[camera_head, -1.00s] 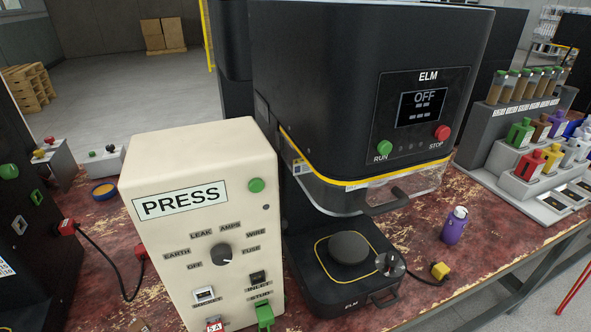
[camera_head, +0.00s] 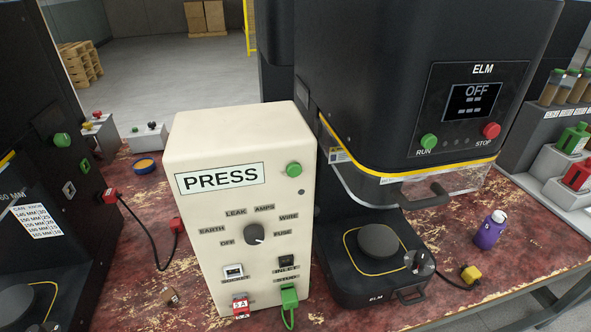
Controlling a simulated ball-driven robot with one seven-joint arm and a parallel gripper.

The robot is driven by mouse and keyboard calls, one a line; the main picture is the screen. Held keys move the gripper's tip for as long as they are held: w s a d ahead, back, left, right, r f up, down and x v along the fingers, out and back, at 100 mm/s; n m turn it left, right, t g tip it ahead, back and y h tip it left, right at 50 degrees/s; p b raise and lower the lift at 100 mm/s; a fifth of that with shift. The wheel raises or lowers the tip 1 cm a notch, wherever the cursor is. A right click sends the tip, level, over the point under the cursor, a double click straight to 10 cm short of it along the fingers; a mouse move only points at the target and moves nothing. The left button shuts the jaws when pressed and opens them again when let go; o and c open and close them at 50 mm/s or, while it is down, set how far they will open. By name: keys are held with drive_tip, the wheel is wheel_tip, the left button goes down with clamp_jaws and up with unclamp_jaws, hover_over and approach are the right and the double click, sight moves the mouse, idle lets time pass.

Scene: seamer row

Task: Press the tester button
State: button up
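The tester is a cream box (camera_head: 190,215) standing on the worn red bench, with a label reading PRESS (camera_head: 222,178). A round green button (camera_head: 294,170) sits on its front face at the upper right, right of the label. A dark rotary knob (camera_head: 254,234) is at the middle of the face, ringed by labels OFF, EARTH, LEAK, AMPS, WIRE and FUSE. Sockets marked INLET and STUD are below, with a green plug (camera_head: 289,297) and a red 5 A piece (camera_head: 240,306) at the bottom. My gripper is not in view.
A black ELM machine (camera_head: 420,110) with a green RUN button (camera_head: 429,142) and red STOP button (camera_head: 491,130) stands right of the tester. A similar black machine (camera_head: 50,120) is at left. A purple bottle (camera_head: 489,231) and a yellow plug (camera_head: 470,274) are on the bench (camera_head: 130,270).

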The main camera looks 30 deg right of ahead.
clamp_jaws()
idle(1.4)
